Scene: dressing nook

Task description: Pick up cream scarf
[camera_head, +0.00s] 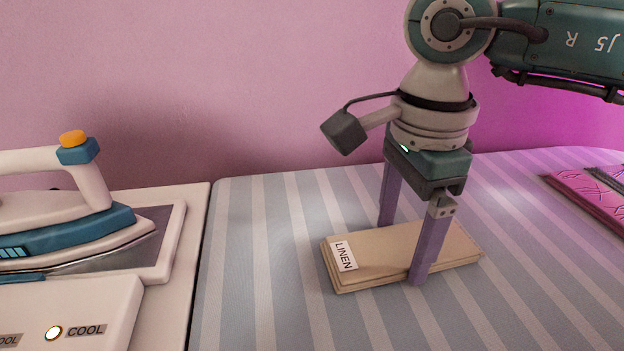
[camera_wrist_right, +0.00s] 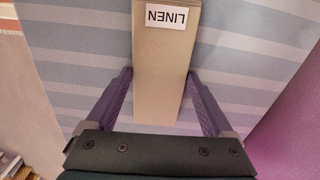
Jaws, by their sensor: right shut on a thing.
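The cream scarf (camera_head: 375,250) is a flat folded stack with a white "LINEN" label at its left end. It lies on the striped ironing board (camera_head: 270,230), with no clear gap beneath it. My right gripper (camera_head: 402,252) comes down from above and is shut on the scarf, one purple finger on each long side. In the right wrist view the scarf (camera_wrist_right: 163,60) runs between the two fingers, its label at the top. My left gripper is not in view.
A white and blue iron (camera_head: 95,215) sits on its station at the left, beside a panel marked "COOL" (camera_head: 85,331). A pink patterned folded item (camera_head: 590,195) lies at the board's right. A pink wall (camera_head: 200,80) stands behind. The board's front is bare.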

